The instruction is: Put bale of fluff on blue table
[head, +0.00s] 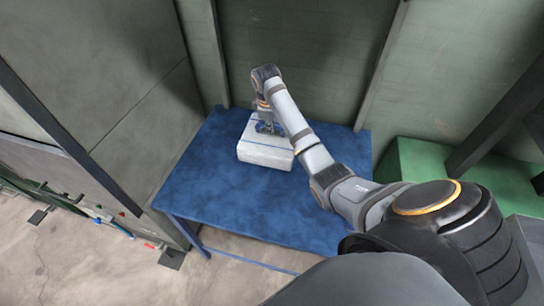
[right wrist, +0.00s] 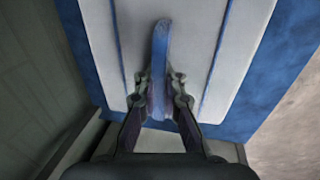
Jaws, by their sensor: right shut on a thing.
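The bale of fluff (head: 265,153) is a whitish block with blue straps. In the head view it is on the blue table (head: 225,206), toward the back; I cannot tell whether its full weight rests there. My right gripper (head: 268,128) is above the bale, pointing down. In the right wrist view the right gripper (right wrist: 160,100) is shut on a raised blue strap of the bale (right wrist: 190,50), and the blue table (right wrist: 275,70) shows beyond it. The bale's underside is hidden. My left gripper is not in view.
A green wall (head: 300,55) with upright posts stands close behind the table. A grey panel (head: 110,80) is at the left, and a green block (head: 420,165) is at the right. The front of the tabletop is clear.

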